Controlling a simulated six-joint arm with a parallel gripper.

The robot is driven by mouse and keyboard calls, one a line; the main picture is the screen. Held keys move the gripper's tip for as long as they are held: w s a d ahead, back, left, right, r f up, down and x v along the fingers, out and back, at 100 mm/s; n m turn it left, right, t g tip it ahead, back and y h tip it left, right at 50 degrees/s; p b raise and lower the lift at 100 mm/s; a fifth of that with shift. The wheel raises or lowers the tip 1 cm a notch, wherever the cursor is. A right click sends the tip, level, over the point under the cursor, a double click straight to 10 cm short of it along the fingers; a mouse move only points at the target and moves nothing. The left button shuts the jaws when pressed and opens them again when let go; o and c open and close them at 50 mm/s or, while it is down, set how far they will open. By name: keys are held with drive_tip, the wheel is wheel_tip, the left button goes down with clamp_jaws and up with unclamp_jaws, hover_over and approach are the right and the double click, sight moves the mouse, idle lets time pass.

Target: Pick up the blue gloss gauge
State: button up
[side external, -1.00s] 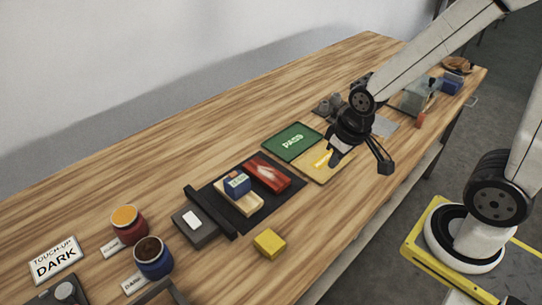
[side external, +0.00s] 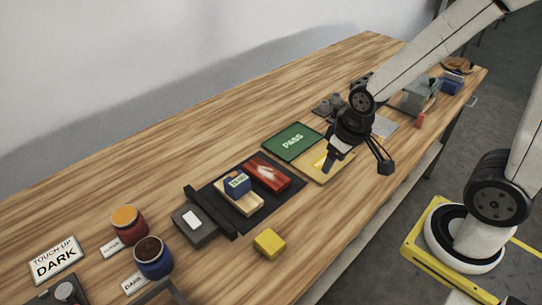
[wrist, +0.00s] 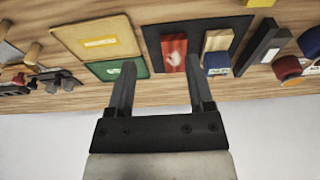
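The blue gloss gauge (side external: 237,183) is a small blue block with a pale display. It rests on a light wooden block (side external: 252,206) on the black mat, beside a red block with a pale mark (side external: 268,173).
The green PASS tray (side external: 291,141) lies beside the yellow one. A dark bar (side external: 211,212) and grey device (side external: 193,226) stand left of the mat. A yellow block (side external: 269,243) sits in front, and paint jars (side external: 153,257) at left. The table behind the mat is clear.

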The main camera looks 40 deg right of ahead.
drive_tip(key=o, duration=0.3)
drive_tip(key=m+g+y, duration=0.3)
drive_tip(key=m+y, duration=1)
drive_tip(key=m, duration=0.4)
approach(247, 177)
drive_tip(key=a+f, duration=0.3)
drive_tip(key=a, duration=0.1)
drive_tip(key=shift+w+a+f, duration=0.15)
drive_tip(key=shift+w, duration=0.1)
drive_tip(key=shift+w+f+m+y, duration=0.15)
drive_tip(key=shift+w+m+y, duration=0.15)
drive_tip(key=shift+w+m, duration=0.2)
